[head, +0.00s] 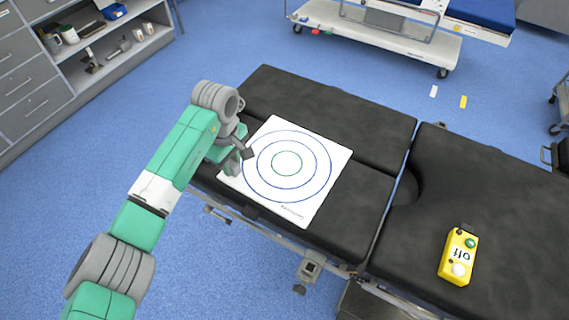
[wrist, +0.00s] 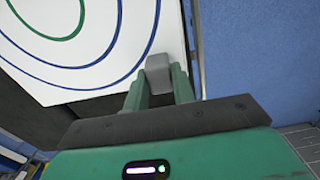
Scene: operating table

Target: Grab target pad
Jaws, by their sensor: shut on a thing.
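The target pad (head: 318,205) is a flat white square with two blue rings and a green ring in its middle. It lies on the black operating table, towards its left part. In the wrist view the pad (wrist: 110,50) fills the upper left. My gripper (head: 238,160) is at the pad's left edge. In the wrist view my gripper's green fingers (wrist: 160,82) are close together at the pad's edge, with a grey block at their tips. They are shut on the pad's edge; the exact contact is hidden.
The black operating table (head: 385,125) has a gap between its two sections. A yellow box (head: 459,257) marked "off" lies on the right section. A white trolley (head: 390,35) stands behind. Grey drawers and shelves (head: 100,50) are at the far left. Blue floor lies around.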

